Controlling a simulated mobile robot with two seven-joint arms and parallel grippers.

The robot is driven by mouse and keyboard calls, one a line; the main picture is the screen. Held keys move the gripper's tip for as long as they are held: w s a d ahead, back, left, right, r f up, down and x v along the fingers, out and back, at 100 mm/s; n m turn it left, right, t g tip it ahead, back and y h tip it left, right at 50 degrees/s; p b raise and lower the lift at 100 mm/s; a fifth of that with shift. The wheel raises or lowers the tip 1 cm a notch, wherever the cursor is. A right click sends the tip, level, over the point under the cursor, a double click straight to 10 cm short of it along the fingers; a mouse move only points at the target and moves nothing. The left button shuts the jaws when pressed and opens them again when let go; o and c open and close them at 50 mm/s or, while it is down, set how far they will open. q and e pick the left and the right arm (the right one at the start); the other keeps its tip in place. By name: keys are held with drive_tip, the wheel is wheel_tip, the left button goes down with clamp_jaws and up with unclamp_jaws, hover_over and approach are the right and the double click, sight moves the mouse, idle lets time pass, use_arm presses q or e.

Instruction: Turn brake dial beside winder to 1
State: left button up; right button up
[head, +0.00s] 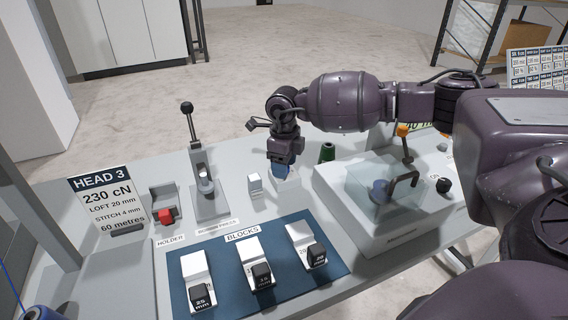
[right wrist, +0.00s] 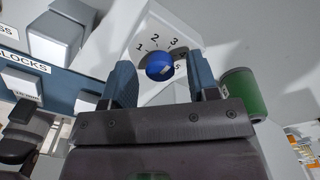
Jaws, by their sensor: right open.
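The brake dial is a round blue knob (right wrist: 160,66) on a white plate (right wrist: 143,37) printed with numbers; 1, 2, 3 and 5 are readable in the right wrist view. A pale mark shows on the knob's lower right side, towards 5. My right gripper (right wrist: 162,84) is open, its two blue fingers on either side of the knob, with visible gaps. In the head view my right gripper (head: 281,172) points down over the dial's plate (head: 290,184) and hides the knob. The winder (head: 345,205) stands right of it under a clear cover. My left gripper is out of view.
A green cylinder (right wrist: 242,92) stands close beside the right finger; it also shows in the head view (head: 328,151). A small white block (head: 254,181) and a lever press (head: 208,190) are to the left. The blue blocks mat (head: 222,290) lies in front.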

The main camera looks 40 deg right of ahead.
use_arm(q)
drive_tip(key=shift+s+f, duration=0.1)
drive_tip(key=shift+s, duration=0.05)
use_arm(e)
drive_tip(key=shift+c, duration=0.4)
drive_tip(key=c, duration=0.8)
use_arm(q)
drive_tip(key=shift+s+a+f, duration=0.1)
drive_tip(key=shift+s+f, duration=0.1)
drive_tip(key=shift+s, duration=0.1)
use_arm(e)
drive_tip(key=shift+c, duration=0.2)
